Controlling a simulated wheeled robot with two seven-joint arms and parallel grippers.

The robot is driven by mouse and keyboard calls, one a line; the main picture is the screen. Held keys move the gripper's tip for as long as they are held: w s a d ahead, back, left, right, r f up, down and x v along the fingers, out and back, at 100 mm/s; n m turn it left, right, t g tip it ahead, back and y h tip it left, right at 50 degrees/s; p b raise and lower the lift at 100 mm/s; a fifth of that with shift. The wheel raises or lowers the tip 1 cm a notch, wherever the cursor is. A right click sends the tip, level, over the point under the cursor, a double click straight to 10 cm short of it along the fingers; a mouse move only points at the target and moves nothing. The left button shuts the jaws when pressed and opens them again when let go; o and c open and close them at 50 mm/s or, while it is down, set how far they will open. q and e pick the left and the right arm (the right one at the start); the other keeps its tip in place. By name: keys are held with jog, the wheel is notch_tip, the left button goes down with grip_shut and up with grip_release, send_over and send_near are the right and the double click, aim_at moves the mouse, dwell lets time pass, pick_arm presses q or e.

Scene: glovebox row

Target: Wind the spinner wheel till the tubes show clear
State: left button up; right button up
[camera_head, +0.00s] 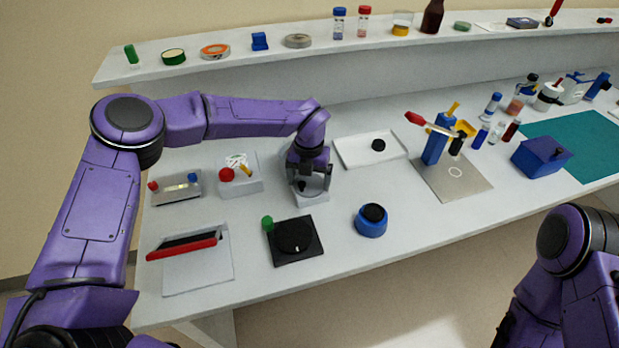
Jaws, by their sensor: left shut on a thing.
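My left gripper (311,184) points down over a small pale grey stand (312,198) on the bench. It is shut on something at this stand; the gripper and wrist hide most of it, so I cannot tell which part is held. A black square base with a round black disc (295,236) lies in front of it, with a green knob (267,222) at its back left corner and a small white mark on the disc. I cannot tell for sure which of these is the spinner wheel. No tubes show at either one. My right gripper is not in view.
Left of the stand are a white box with a red knob (227,174) and a grey box (176,188). A white tray (352,149) lies behind right, a blue round pot (371,221) in front right. Small vials (480,137) stand further right.

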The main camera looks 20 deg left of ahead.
aim_at(309, 184)
pick_arm(q)
jog(key=shift+w+r+m, duration=0.1)
jog(key=shift+r+m, duration=0.05)
jog(key=shift+m, duration=0.95)
jog(key=o, duration=0.8)
jog(key=shift+c, duration=0.2)
jog(key=shift+r, duration=0.4)
notch_tip(309, 184, up, 10)
jog(key=b, duration=0.2)
jog(key=shift+f, duration=0.15)
